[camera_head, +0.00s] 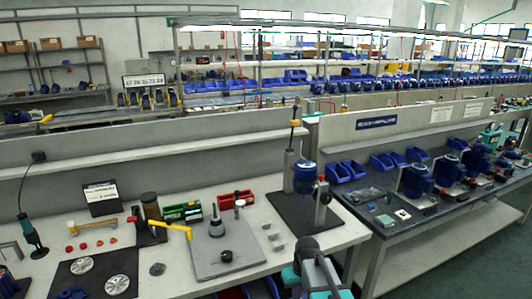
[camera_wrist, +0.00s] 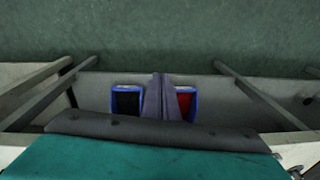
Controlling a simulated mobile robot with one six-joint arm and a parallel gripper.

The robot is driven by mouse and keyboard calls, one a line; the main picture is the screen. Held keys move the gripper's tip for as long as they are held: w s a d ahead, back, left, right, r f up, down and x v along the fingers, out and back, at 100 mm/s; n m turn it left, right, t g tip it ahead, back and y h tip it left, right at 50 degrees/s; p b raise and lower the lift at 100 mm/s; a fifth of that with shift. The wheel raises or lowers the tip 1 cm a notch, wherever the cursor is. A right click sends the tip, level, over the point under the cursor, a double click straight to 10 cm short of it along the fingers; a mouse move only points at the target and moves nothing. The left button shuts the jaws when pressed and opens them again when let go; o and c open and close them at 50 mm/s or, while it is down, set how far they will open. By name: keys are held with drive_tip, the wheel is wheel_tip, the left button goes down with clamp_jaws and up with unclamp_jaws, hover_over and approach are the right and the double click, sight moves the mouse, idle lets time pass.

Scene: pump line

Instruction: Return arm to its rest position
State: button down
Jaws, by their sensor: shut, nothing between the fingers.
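My gripper (camera_wrist: 161,82) shows in the wrist view as two grey fingers closed together at the middle, with nothing between them. It points down past two blue bins, one dark inside (camera_wrist: 127,102) and one red inside (camera_wrist: 184,104); its fingers cover part of the space between them. In the head view my teal and grey arm is at the bottom centre, in front of the near workbench (camera_head: 340,237). The fingers cannot be made out there.
A blue pump (camera_head: 304,177) on a dark stand is just beyond my arm. A grey plate (camera_head: 228,248) with a black knob lies to its left. A second bench (camera_head: 425,237) with several blue motors is at the right. Green floor (camera_wrist: 160,35) fills the wrist view's top.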

drive_tip(key=s+d+f+m, duration=0.3)
drive_tip(key=s+d+f, duration=0.35)
drive_tip(key=s, duration=0.45)
drive_tip(key=s+f+g+b, duration=0.6)
drive_tip(key=s+f+b, duration=0.4)
drive_tip(key=s+f, duration=1.5)
wheel_tip(320, 180, down, 4)
drive_tip(key=shift+s+r+h, duration=0.25)
drive_tip(key=shift+s+h, duration=0.05)
drive_tip(key=shift+h, duration=0.1)
